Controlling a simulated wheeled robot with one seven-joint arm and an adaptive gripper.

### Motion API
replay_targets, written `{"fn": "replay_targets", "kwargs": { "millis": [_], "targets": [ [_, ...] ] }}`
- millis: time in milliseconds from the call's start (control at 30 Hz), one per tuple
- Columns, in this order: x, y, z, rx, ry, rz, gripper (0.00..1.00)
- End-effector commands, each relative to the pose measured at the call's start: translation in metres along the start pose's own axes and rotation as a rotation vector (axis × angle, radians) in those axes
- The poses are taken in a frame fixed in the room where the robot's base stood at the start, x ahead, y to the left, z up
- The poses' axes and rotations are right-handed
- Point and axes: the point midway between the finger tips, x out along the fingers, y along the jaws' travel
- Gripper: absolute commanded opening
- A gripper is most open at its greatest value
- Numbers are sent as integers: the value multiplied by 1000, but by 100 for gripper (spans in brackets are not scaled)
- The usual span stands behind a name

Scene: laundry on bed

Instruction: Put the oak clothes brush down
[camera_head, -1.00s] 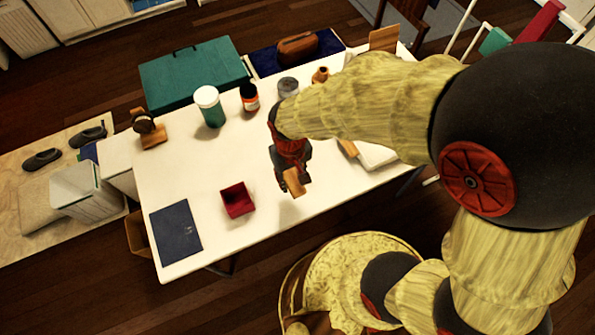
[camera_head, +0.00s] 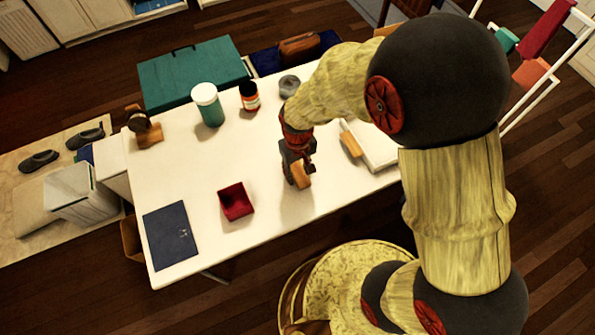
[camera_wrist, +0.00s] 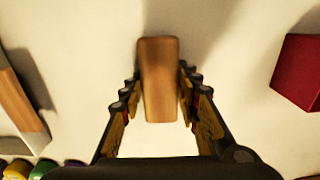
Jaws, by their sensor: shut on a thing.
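The oak clothes brush (camera_head: 301,176) is a small brown wooden block between the fingers of my gripper (camera_head: 293,172), over the front part of the white table (camera_head: 215,160). In the wrist view the brush (camera_wrist: 159,80) lies lengthwise between both fingers of my gripper (camera_wrist: 159,100). My gripper is shut on it. A shadow lies beside the brush on the tabletop. I cannot tell whether its lower end touches the table.
A red open box (camera_head: 236,202) stands left of my gripper, with a dark blue folder (camera_head: 171,236) further left. A wooden-edged white item (camera_head: 370,148) lies to the right. A white-lidded green jar (camera_head: 208,105) and a dark jar (camera_head: 249,97) stand behind. Tabletop around the brush is clear.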

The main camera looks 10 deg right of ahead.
Motion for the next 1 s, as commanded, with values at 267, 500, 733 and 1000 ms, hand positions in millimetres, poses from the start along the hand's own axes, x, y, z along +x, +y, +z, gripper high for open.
{"fn": "replay_targets", "kwargs": {
  "millis": [267,500,733,1000],
  "targets": [
    [2,0,0,0,1,0,4],
    [6,0,0,0,-1,0,38],
    [7,0,1,0,-2,0,50],
    [5,0,1,0,-2,0,50]
  ]
}}
